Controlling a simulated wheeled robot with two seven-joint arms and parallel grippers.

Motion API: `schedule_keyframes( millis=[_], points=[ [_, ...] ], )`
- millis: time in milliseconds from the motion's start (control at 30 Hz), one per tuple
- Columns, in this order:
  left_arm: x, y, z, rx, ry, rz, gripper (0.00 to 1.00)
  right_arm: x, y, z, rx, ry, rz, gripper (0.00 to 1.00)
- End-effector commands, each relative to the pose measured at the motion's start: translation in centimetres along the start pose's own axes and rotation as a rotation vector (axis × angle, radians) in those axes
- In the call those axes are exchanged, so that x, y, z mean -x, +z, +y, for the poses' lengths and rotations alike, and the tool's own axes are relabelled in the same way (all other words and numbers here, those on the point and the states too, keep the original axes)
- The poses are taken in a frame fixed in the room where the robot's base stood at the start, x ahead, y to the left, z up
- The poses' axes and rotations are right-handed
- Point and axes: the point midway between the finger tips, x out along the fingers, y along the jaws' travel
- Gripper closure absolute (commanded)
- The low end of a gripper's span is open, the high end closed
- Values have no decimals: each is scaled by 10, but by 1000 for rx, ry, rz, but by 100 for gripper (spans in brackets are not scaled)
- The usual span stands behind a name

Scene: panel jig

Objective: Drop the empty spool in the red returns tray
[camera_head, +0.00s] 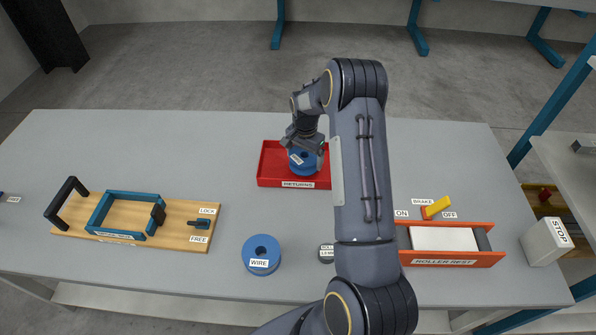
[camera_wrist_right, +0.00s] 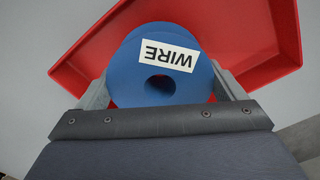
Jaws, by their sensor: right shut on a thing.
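My right gripper (camera_head: 306,146) is shut on a blue spool (camera_head: 303,163) over the red returns tray (camera_head: 265,180). In the right wrist view, the gripper's fingers (camera_wrist_right: 163,88) close on both sides of this spool (camera_wrist_right: 130,80), which has a white WIRE label and a centre hole. The tray (camera_wrist_right: 250,25) lies behind it there. I cannot tell whether the spool touches the tray floor. A second blue spool (camera_head: 275,247), also labelled WIRE, lies on the table in front, left of my right arm. My left gripper is out of view.
A wooden board (camera_head: 180,235) with a blue frame, black handle and LOCK/FREE latch lies at the left. A red-orange roller rest (camera_head: 480,259), a yellow brake lever (camera_head: 437,206) and a white STOP box (camera_head: 545,243) are at the right. The table's back left is clear.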

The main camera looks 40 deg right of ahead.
Motion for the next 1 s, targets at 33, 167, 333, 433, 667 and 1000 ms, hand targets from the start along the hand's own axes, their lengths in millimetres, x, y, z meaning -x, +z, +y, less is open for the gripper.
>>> schedule_keyframes(
  millis=[33, 167, 333, 433, 667, 1000],
  points=[
    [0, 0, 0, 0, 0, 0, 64, 1, 0, 0, 0, -1, 0, 34],
    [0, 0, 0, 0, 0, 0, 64, 1, 0, 0, 0, 0, 0, 8],
    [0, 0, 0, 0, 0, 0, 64, 1, 0, 0, -1, 0, 0, 0],
    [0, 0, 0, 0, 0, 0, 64, 1, 0, 0, -1, 0, 0, 0],
    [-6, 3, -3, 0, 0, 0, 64, 23, -1, -1, 0, -3, 3, 0],
    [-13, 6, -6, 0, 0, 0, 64, 73, 0, 0, -1, -1, 0, 0]
  ],
)
